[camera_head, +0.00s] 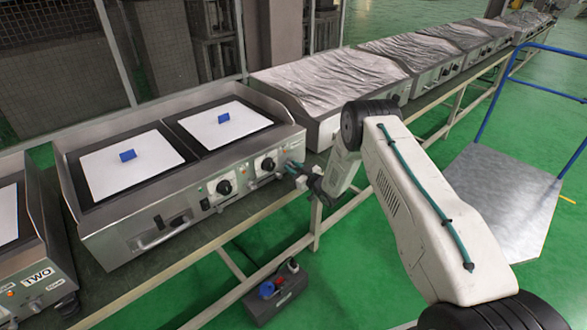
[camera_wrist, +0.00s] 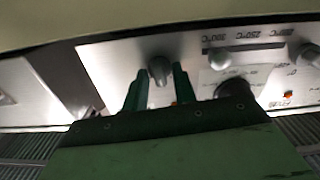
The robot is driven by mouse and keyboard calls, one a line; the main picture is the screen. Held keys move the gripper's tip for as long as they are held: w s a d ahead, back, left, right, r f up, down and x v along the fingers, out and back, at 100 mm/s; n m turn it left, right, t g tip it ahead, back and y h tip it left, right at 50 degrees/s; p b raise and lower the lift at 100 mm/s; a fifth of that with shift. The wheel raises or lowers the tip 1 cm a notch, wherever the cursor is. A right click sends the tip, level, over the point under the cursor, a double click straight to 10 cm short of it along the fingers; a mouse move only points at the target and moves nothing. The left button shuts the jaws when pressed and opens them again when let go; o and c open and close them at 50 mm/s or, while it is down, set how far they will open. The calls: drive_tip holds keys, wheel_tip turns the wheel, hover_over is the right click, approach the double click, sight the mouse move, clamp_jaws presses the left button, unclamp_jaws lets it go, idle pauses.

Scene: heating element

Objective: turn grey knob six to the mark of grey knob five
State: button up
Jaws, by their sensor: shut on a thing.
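My gripper (camera_wrist: 158,82), with green fingers, is shut on a rounded grey knob (camera_wrist: 159,69) on the pale front panel. One finger is on each side of the knob. Its number and pointer mark cannot be read, so I cannot confirm it is knob six. Another grey knob (camera_wrist: 220,59) sits to its right beside a temperature scale, and a further grey knob (camera_wrist: 308,55) is at the right edge. I cannot tell which is knob five. In the head view my gripper (camera_head: 290,168) is at the right end of the heating unit's front panel (camera_head: 135,238).
A black knob (camera_wrist: 237,90) is close right of my fingers. The heating unit carries two white plates with blue blocks (camera_head: 128,155) (camera_head: 223,117). A covered unit (camera_head: 325,85) stands behind on the right. A dark box (camera_head: 275,295) lies under the bench. Green floor is open in front.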

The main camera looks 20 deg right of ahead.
drive_tip(key=n, duration=1)
drive_tip(key=shift+a+f+n, duration=0.1)
drive_tip(key=shift+n, duration=0.2)
idle(0.4)
drive_tip(key=o, duration=0.7)
drive_tip(key=v, duration=0.8)
